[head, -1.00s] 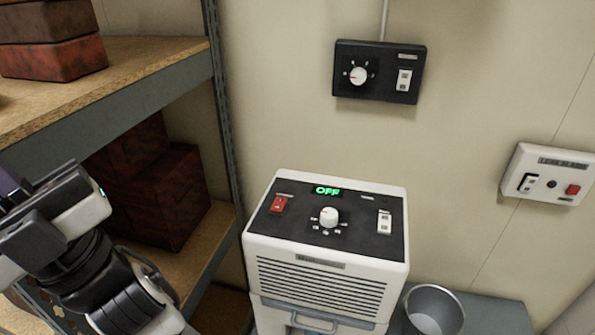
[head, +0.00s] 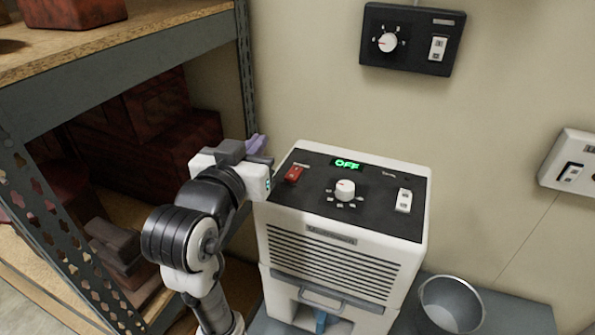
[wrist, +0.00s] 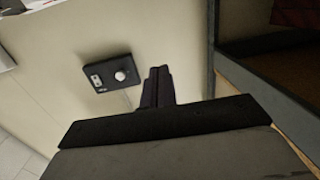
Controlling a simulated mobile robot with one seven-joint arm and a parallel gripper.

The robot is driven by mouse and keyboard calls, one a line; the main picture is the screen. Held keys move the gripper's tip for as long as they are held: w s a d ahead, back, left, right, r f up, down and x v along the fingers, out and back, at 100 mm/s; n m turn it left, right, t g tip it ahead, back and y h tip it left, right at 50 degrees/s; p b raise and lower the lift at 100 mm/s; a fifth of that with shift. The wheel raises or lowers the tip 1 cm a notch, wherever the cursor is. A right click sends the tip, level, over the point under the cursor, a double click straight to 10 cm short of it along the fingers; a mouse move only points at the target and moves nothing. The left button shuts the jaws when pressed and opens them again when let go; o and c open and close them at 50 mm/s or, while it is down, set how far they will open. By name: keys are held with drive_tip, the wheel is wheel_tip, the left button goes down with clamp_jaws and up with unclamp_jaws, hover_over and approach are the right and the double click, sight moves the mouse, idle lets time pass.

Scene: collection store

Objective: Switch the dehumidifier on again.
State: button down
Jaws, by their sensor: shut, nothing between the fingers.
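The dehumidifier (head: 325,245) is a white box with a dark sloping top panel. Its green display (head: 347,164) reads OFF. The dehumidifier does not show in the wrist view.
A black wall box (head: 412,40) with a knob and white switch hangs above; it also shows in the wrist view (wrist: 107,78). A white wall box (head: 575,165) is at the right. A metal bucket (head: 451,302) stands right of the dehumidifier. Shelving (head: 110,60) with dark red boxes fills the left.

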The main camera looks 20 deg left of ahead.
drive_tip(key=f, duration=0.1)
drive_tip(key=d+f+m+g+h, duration=0.1)
drive_tip(key=d+f+g, duration=0.1)
drive_tip(key=f, duration=0.1)
drive_tip(key=shift+d+h, duration=0.25)
drive_tip(key=shift+h, duration=0.15)
drive_tip(key=p+x, duration=0.1)
drive_tip(key=p, duration=0.1)
drive_tip(key=p+x, duration=0.1)
drive_tip(key=p, duration=0.2)
drive_tip(key=shift+w+r, duration=0.15)
drive_tip(key=shift+w, duration=0.1)
drive_tip(key=p, duration=0.1)
hover_over(293, 175)
wheel_tip(293, 175, down, 2)
drive_tip(key=shift+s+f, duration=0.1)
drive_tip(key=shift+f, duration=0.05)
wheel_tip(293, 175, down, 2)
drive_tip(key=shift+f, duration=1.1)
